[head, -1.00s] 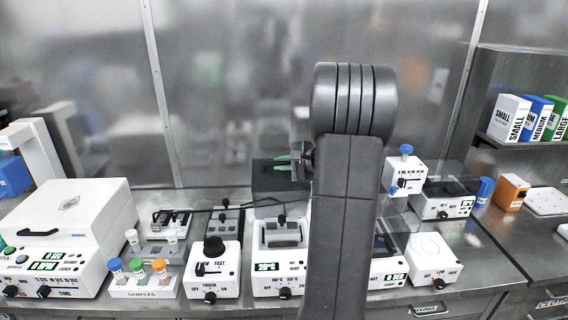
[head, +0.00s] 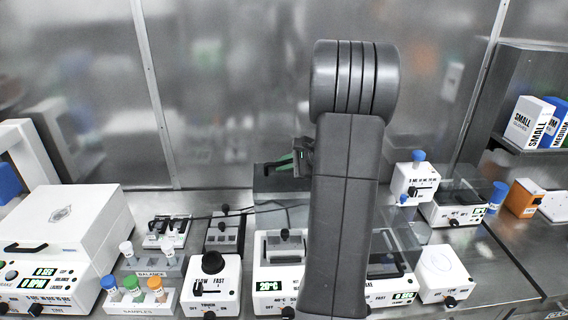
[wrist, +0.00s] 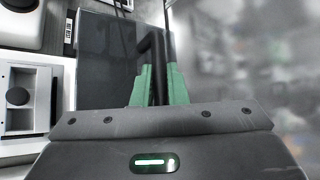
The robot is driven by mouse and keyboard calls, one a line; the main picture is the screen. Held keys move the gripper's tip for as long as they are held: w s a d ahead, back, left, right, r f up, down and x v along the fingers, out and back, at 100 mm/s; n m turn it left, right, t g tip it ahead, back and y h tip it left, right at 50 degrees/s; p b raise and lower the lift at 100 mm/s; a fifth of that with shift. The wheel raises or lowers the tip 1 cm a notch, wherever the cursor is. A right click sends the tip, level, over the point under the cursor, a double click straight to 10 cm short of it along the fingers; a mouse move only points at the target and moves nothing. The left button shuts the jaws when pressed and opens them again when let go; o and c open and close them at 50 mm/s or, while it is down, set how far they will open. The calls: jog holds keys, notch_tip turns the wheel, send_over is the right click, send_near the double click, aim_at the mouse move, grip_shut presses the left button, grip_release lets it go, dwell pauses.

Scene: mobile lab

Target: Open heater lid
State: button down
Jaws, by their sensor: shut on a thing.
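The heater (head: 268,301) is a white box with a 20°C display and a grey block, in the middle of the bench in the head view. Its dark see-through lid (head: 272,182) stands raised at the rear of the heater, and shows as a dark panel in the wrist view (wrist: 104,62). My gripper (head: 287,163) is at the lid's upper part. In the wrist view its green fingers (wrist: 159,84) are shut on the black lid handle (wrist: 152,50). My arm hides part of the area right of the heater.
A white knob device (head: 213,286) and sample rack (head: 137,299) stand left of the heater. A large white centrifuge (head: 65,222) is far left. Free bench shows at the right front.

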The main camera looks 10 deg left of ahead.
jog(key=c, duration=1.5)
grip_release()
jog(key=shift+f, duration=0.1)
jog(key=shift+o, duration=0.2)
jog(key=shift+d, duration=0.1)
jog(key=b+v, duration=0.3)
jog(key=v, duration=1)
jog(key=shift+d+r, duration=0.25)
